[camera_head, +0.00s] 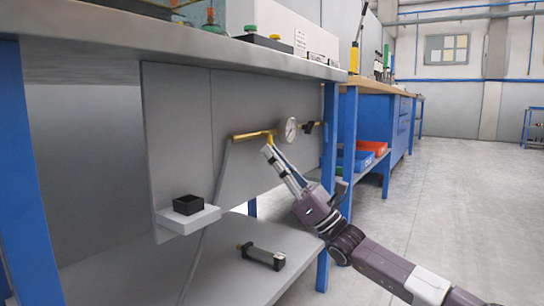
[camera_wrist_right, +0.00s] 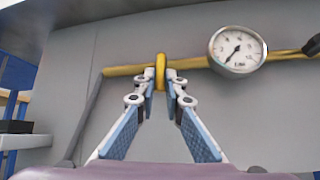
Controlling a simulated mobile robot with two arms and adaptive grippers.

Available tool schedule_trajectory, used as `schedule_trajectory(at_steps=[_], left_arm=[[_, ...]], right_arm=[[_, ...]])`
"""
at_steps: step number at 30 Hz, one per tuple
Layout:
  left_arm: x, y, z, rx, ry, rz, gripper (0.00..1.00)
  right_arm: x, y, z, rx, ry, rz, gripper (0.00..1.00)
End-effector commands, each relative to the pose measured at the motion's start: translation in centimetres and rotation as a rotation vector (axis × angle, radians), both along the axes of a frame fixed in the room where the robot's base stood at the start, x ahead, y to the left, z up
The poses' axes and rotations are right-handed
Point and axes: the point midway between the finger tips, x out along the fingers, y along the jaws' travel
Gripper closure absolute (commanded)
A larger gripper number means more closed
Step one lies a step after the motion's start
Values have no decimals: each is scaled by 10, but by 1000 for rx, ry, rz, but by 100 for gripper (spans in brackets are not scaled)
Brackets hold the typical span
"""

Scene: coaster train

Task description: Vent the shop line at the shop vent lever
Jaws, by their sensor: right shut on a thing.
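The shop vent lever (camera_wrist_right: 160,66) is a short yellow handle on a brass line (camera_wrist_right: 200,63) that runs across a grey panel under the bench. In the head view the lever (camera_head: 270,137) is partly hidden by my fingertips. My right gripper (camera_wrist_right: 160,84) is shut on the lever, with one fingertip on each side of it. In the head view my right gripper (camera_head: 268,150) reaches up to it from the lower right. A round white pressure gauge (camera_wrist_right: 237,50) sits on the line right of the lever; its needle points to the lower left. My left gripper is out of view.
A dark handle (camera_head: 308,127) is on the line right of the gauge. A grey hose hangs from its left end. A small black tray (camera_head: 188,204) sits on a white ledge. A grey and black part (camera_head: 261,256) lies on the lower shelf. Blue bench legs (camera_head: 328,150) stand nearby.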

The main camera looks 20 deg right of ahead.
Motion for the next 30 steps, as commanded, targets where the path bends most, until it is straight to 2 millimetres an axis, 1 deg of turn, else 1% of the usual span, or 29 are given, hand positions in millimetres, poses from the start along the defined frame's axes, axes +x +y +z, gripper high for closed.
schedule_trajectory(at_steps=[6, 22, 23, 27, 30], left_arm=[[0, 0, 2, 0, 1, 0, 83], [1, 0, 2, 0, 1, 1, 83], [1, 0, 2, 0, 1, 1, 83], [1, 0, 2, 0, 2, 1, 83], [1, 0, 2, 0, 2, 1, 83]], right_arm=[[3, -3, -1, -56, -39, -3, 100], [3, -4, -1, -70, -53, -3, 100], [3, -4, -1, -70, -53, -3, 88], [3, -4, 0, -69, -54, -3, 73], [3, -4, 0, -69, -55, -2, 73]])
